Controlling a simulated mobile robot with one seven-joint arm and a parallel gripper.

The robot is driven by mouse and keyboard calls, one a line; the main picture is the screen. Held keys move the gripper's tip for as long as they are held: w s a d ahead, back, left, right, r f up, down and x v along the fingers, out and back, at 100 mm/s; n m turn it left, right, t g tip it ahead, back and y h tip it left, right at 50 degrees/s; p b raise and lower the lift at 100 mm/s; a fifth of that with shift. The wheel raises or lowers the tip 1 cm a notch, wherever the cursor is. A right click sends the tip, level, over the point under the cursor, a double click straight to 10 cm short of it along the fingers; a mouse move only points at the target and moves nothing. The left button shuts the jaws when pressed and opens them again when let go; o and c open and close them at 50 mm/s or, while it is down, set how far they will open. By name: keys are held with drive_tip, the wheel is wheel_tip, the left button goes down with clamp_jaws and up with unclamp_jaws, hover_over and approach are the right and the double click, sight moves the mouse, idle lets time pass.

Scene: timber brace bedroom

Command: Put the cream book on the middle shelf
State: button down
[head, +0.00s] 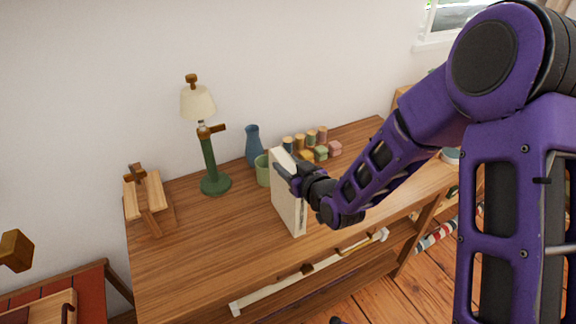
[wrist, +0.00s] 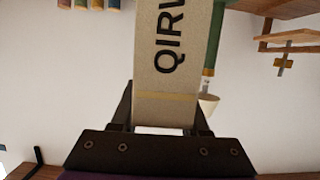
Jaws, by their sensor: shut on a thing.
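The cream book (head: 286,200) stands upright on or just above the wooden dresser top, near its front; I cannot tell whether its lower edge touches the wood. My gripper (head: 287,172) is shut on the upper part of the book. In the wrist view the book (wrist: 168,75) runs up from between the two fingers (wrist: 166,112), with dark letters on its spine. Below the top, an open shelf space with a pale rail (head: 310,271) across its front shows in the head view. Most of the shelf inside is hidden by the top and the viewing angle.
A green lamp (head: 209,150), a blue vase (head: 253,146) and a green cup (head: 263,170) stand behind the book. Several small coloured jars (head: 311,140) and blocks are at the back. A wooden stand (head: 147,198) is at left. The top's left front is clear.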

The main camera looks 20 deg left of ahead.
drive_tip(key=shift+f+b, duration=0.1)
drive_tip(key=shift+b, duration=0.2)
drive_tip(key=shift+c, duration=2)
unclamp_jaws()
